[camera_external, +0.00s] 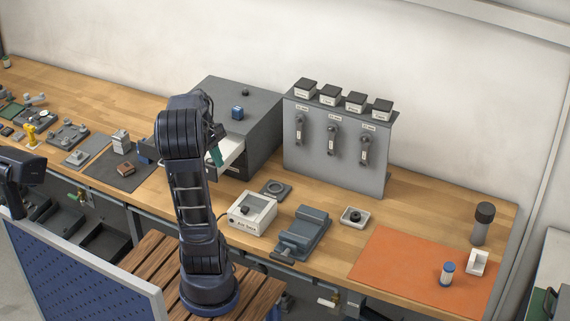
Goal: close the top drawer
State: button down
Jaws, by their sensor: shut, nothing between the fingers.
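A dark grey drawer cabinet (262,125) stands against the wall on the bench. Its top drawer (232,154) is pulled out toward the front, and its pale inside shows. A teal item (216,156) shows at the drawer, partly hidden by my arm; I cannot tell whether it lies inside. A darker drawer front shows below and looks closed. My gripper (214,137) is mostly hidden behind my arm, close to the open drawer. It is shut and empty. I cannot tell whether it touches the drawer.
A small blue block (237,113) and a dark knob sit on the cabinet. A grey panel with handles (335,150) stands to its right. A white-topped box (251,209) and grey fixture (301,233) are in front. The orange mat (405,270) has free room.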

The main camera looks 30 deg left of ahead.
jog(key=s+a+f+n+t+h, duration=0.1)
jog(key=a+f+n+h, duration=0.15)
jog(key=a+n, duration=0.55)
jog(key=a+f+n+t+h, duration=0.2)
jog(key=a+n+h, duration=0.2)
jog(key=a+n, duration=0.4)
jog(key=s+a+f+n+t, duration=0.3)
jog(key=s+a+n+t, duration=0.15)
jog(key=a+n, duration=0.3)
jog(key=s+a+f+n+t, duration=0.4)
jog(key=s+a+n, duration=0.2)
jog(key=a+n, duration=0.15)
jog(key=w+a+x, duration=0.1)
jog(key=a+x, duration=0.1)
jog(key=x, duration=1)
jog(key=shift+w+r+h, duration=0.2)
jog(key=shift+w+h, duration=0.2)
jog(key=shift+h, duration=0.05)
